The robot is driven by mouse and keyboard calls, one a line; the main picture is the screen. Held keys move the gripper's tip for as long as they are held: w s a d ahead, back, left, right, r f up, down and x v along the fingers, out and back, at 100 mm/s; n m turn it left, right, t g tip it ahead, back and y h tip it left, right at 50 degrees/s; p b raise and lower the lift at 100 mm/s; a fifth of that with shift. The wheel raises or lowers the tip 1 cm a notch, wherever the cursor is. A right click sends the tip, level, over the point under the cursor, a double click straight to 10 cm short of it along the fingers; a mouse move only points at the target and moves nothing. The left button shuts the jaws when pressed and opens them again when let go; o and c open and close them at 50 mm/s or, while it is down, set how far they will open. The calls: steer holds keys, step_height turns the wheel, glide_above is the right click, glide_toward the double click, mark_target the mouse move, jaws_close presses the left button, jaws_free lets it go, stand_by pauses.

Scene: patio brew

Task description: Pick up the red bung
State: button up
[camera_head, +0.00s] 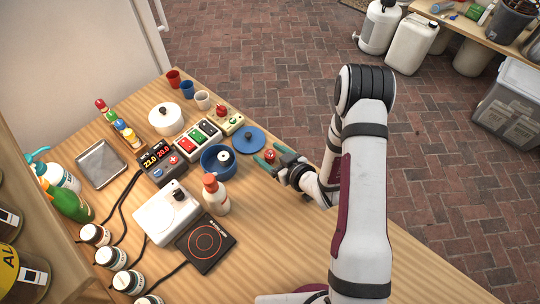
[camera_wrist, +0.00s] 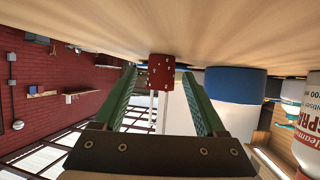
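A small red piece (camera_head: 269,155) with pale specks, which I take for the red bung, is on the wooden table between my gripper's fingertips. It also shows in the wrist view (camera_wrist: 161,72), near the table surface. My gripper (camera_head: 267,160) has green fingers and is open, one finger on each side of the piece. In the wrist view the gripper (camera_wrist: 160,78) shows a gap between each finger and the piece. Another red piece (camera_head: 101,104) tops the row of coloured pieces at the far left; I cannot tell its exact kind.
A blue round lid (camera_head: 249,139) lies close behind my gripper. A blue pot (camera_head: 218,161) stands to its left. A white bottle with a red cap (camera_head: 216,196) and a black hot plate (camera_head: 206,242) are nearer. The table to the front right is clear.

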jaws_close()
steer(key=shift+r, duration=0.1)
